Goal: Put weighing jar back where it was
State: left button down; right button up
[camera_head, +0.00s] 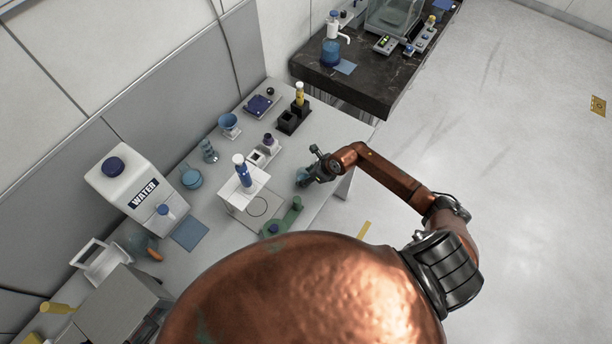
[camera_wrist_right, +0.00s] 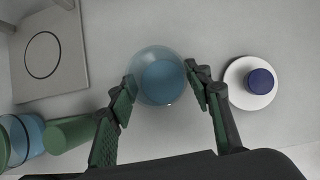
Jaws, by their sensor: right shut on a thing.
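The weighing jar, a round clear blue vessel, sits between the fingers of my right gripper (camera_head: 312,171) over the right part of the bench in the head view. In the right wrist view the jar (camera_wrist_right: 158,70) lies between the two green-padded fingers of the right gripper (camera_wrist_right: 164,88), which is shut on it. From these views I cannot tell whether the jar touches the bench. A pale platform with a dark ring mark (camera_wrist_right: 42,82) is at the left of the wrist view; it also shows in the head view (camera_head: 240,207). My left gripper is not in view.
A white disc with a dark blue knob (camera_wrist_right: 234,86) is close on the right in the wrist view. A green stand (camera_head: 285,218), a blue funnel (camera_head: 229,122), a black block (camera_head: 288,122) and a WATER container (camera_head: 130,170) stand on the bench. A dark table (camera_head: 365,85) is beyond.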

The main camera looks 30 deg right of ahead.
jog(key=o, duration=1.3)
jog(key=b+v, duration=0.1)
jog(key=v, duration=1.1)
